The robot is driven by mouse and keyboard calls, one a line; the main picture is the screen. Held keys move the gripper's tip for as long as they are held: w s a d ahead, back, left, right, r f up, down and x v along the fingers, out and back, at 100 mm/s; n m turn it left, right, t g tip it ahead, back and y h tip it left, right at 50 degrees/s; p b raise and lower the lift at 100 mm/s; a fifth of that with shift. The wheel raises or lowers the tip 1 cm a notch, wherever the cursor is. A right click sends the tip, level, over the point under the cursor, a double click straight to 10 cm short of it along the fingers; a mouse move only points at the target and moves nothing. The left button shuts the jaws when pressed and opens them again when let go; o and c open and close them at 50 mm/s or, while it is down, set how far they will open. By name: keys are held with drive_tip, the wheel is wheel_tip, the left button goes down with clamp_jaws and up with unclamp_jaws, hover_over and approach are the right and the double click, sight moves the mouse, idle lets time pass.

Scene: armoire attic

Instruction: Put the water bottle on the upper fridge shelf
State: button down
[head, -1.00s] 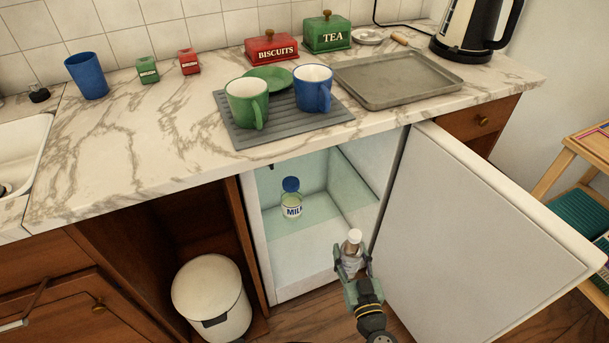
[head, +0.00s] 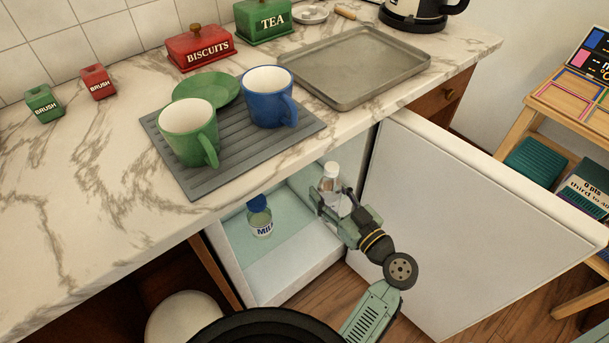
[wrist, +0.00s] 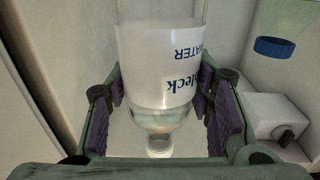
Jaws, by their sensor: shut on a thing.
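The water bottle (head: 331,184), clear with a white cap and label, is upright in my gripper (head: 336,203) at the right side of the fridge opening. In the wrist view the fingers press on both sides of the water bottle (wrist: 160,65), with its label lettering inverted. The fridge (head: 236,268) stands open under the counter. Its pale teal shelf (head: 285,232) carries a milk bottle (head: 261,222) with a blue cap. The milk bottle also shows in the wrist view (wrist: 285,22). The bottle's base is hidden by the gripper in the head view.
The fridge door (head: 460,225) is swung open to the right, close beside my arm. The counter (head: 100,190) overhangs the fridge and holds mugs and a tray (head: 355,65). A white box with a dark knob (wrist: 275,118) is at the right in the wrist view.

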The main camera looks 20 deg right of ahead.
drive_tip(key=w+f, duration=0.1)
drive_tip(key=w, duration=0.2)
drive_tip(key=w+f, duration=0.2)
drive_tip(key=w, duration=0.1)
drive_tip(key=w+f, duration=0.1)
drive_tip(key=w, duration=0.2)
drive_tip(key=shift+w+a+f+p, duration=0.2)
drive_tip(key=shift+a+p, duration=0.1)
drive_tip(key=shift+a, duration=0.05)
drive_tip(key=shift+f, duration=0.1)
drive_tip(key=c, duration=0.8)
unclamp_jaws()
drive_tip(key=shift+o, duration=0.2)
